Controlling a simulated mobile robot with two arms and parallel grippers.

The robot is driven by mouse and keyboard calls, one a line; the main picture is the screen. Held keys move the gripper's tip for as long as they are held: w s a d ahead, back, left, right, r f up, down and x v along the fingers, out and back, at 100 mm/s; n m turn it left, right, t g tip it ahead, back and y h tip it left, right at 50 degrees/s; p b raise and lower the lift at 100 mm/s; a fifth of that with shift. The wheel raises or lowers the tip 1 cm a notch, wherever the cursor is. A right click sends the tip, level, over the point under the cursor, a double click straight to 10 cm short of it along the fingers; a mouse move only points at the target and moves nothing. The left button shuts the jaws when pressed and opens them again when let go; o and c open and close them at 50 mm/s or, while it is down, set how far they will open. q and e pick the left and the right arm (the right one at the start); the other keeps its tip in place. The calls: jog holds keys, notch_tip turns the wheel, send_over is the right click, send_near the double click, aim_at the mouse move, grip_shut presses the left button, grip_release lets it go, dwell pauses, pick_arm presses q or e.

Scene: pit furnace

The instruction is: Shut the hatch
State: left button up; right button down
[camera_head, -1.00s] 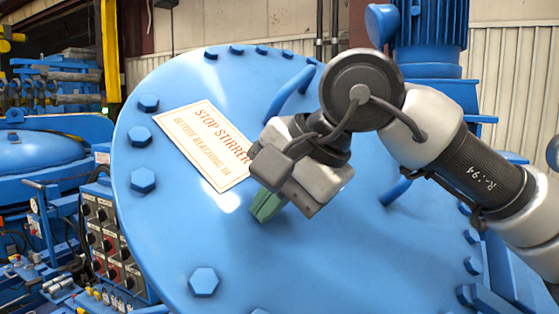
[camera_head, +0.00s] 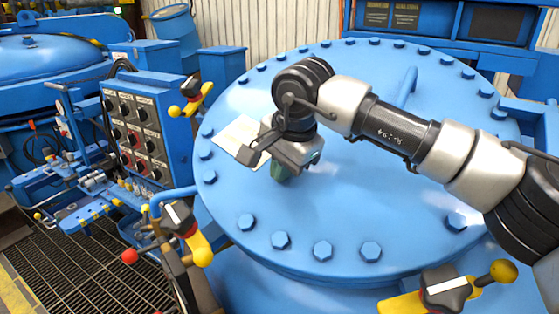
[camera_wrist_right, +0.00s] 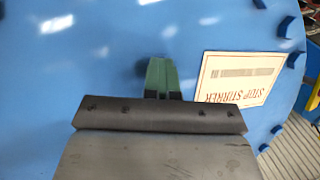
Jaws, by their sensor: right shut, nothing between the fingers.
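The hatch (camera_head: 400,190) is a large round blue lid with bolts around its rim and a curved handle (camera_head: 408,88) on top. It looks close to level over the blue vessel; I cannot tell whether any gap is left at its edge. My right gripper (camera_head: 280,174) is over the left part of the lid, green fingers together and empty, pointing down at its surface. In the wrist view the fingers (camera_wrist_right: 161,75) are at or very near the blue lid (camera_wrist_right: 90,60); contact is unclear. My left gripper is out of view.
A "STOP STIRRER" label (camera_wrist_right: 240,78) lies on the lid beside the gripper. Yellow-handled clamps (camera_head: 195,235) (camera_head: 450,290) stand around the rim, with another at the upper left (camera_head: 196,95). A control box (camera_head: 140,125) stands at left, above grating (camera_head: 70,250).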

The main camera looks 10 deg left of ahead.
jog(key=shift+f, duration=0.85)
jog(key=shift+h, duration=0.3)
jog(key=shift+s, duration=0.1)
jog(key=r, duration=0.1)
jog(key=r+p, duration=0.1)
jog(key=r, duration=0.1)
jog(key=r+p, duration=0.1)
jog(key=shift+s+a+r, duration=0.25)
jog(key=shift+s+r, duration=0.05)
jog(key=shift+r, duration=0.05)
jog(key=w+a+r, duration=0.1)
jog(key=a+r, duration=0.5)
jog(key=r, duration=0.2)
jog(key=shift+a, duration=0.2)
jog(key=shift+w, duration=0.1)
